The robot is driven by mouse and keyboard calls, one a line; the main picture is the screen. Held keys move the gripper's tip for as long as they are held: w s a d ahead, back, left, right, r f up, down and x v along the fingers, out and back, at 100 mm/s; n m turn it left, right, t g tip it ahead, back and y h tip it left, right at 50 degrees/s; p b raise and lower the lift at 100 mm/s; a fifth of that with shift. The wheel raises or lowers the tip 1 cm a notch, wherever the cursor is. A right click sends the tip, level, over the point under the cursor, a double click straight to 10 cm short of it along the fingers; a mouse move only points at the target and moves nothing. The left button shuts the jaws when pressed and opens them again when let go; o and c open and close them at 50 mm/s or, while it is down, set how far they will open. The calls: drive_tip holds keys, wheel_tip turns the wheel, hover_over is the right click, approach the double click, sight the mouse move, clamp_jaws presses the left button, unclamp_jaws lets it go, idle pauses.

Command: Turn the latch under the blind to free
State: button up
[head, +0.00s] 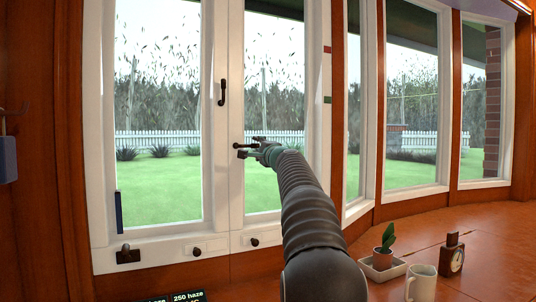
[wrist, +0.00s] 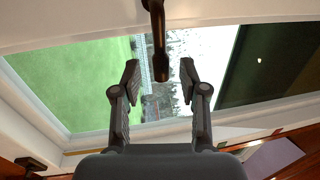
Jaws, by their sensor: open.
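A dark latch handle (head: 244,146) lies roughly level on the white window frame, its free end pointing right towards my gripper. In the wrist view the handle (wrist: 158,40) comes down from the top edge, and its end shows between my fingertips with a gap on each side. My gripper (head: 262,150) is open in front of the window; the wrist view shows both fingers spread (wrist: 160,78). I cannot tell how deep the handle is between them. No blind is clearly visible. A second dark handle (head: 222,92) stands upright higher on the middle post.
Small dark knobs (head: 254,242) and a dark block (head: 128,256) sit on the lower frame. A red tag (head: 327,49) and a green tag (head: 327,99) mark the right frame. A mug (head: 422,283), potted plant (head: 384,258) and clock (head: 452,258) stand on the wooden counter.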

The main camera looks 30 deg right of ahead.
drive_tip(key=s+a+f, duration=0.1)
drive_tip(key=s, duration=0.8)
drive_tip(key=shift+s+f, duration=0.3)
drive_tip(key=shift+s, duration=0.1)
drive_tip(key=shift+a, duration=0.1)
